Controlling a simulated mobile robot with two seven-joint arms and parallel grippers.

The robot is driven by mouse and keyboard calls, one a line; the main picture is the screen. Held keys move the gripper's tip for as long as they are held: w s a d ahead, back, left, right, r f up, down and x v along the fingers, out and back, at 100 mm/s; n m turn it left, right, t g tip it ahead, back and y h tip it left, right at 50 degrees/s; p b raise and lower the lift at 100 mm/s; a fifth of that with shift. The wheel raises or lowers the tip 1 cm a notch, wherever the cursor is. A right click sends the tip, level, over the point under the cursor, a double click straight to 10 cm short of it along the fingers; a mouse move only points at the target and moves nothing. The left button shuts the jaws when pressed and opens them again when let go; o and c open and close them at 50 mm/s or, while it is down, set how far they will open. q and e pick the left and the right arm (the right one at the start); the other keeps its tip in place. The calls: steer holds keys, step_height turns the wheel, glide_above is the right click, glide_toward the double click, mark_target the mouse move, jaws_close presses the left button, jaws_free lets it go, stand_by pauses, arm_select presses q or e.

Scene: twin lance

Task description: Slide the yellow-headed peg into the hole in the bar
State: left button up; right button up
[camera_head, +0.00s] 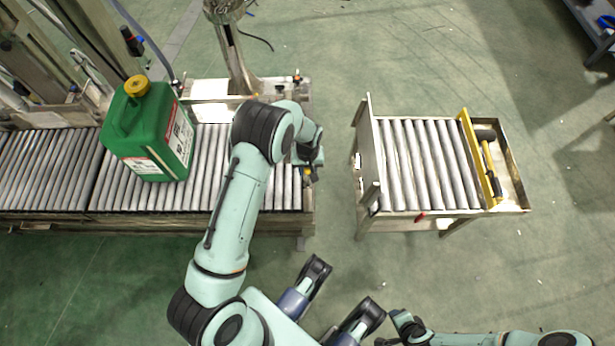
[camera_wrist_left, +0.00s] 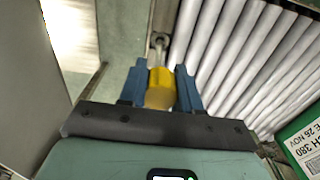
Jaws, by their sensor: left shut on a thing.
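My left gripper (camera_head: 310,176) is at the right end of the roller conveyor. In the left wrist view its blue fingers (camera_wrist_left: 160,84) are shut on the yellow-headed peg (camera_wrist_left: 161,80), one on each side of the head. The peg's metal shank (camera_wrist_left: 159,52) points away from the gripper toward the conveyor's end frame. A small metal end or ring shows at its far tip; I cannot tell whether the tip is inside a hole. The bar and its hole are not clearly visible. My right arm (camera_head: 490,339) is at the bottom right; its jaws are not clear.
The roller conveyor (camera_head: 60,217) carries a green canister (camera_head: 135,125) with a yellow cap. Across a floor gap stands a roller cart (camera_head: 445,213) with an upright metal plate (camera_head: 367,150) on its left and a yellow bar (camera_head: 467,135) on its right.

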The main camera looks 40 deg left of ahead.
arm_select(q)
steer(key=shift+r+p, duration=0.8)
steer(key=shift+r, duration=0.65)
